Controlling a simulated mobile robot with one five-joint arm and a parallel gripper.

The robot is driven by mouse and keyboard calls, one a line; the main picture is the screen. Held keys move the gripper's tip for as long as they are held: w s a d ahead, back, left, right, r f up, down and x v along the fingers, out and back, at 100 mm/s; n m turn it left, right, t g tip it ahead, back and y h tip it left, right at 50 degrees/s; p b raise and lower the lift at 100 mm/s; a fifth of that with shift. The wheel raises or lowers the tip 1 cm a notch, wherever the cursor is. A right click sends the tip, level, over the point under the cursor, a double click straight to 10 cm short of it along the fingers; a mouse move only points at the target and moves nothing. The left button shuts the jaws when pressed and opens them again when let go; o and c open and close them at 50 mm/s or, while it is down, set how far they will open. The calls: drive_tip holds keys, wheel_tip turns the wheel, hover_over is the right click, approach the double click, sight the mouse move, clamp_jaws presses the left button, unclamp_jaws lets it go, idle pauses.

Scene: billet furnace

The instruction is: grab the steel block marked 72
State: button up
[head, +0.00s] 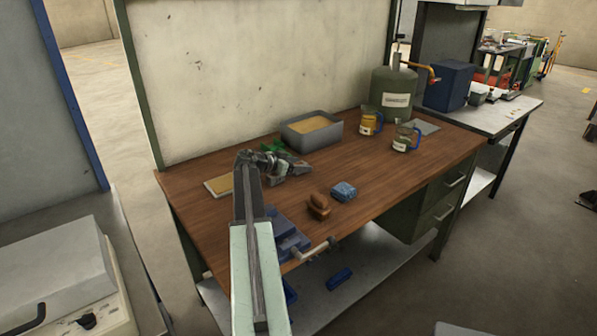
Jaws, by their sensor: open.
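No block with a readable 72 shows in the head view. My gripper (298,166) is open above the wooden workbench (410,168), left of its middle. Small grey and green shapes lie around and behind it, and I cannot tell whether a steel block is among them. My arm hides part of the bench's left side.
A grey tray (330,140) with tan contents stands behind my gripper. A blue lump (344,191) and a brown brush-like object (318,207) lie in front. A blue vise (290,240) sits at the front edge. Two jugs and a green canister (393,90) stand at right.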

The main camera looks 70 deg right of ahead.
clamp_jaws()
idle(1.3)
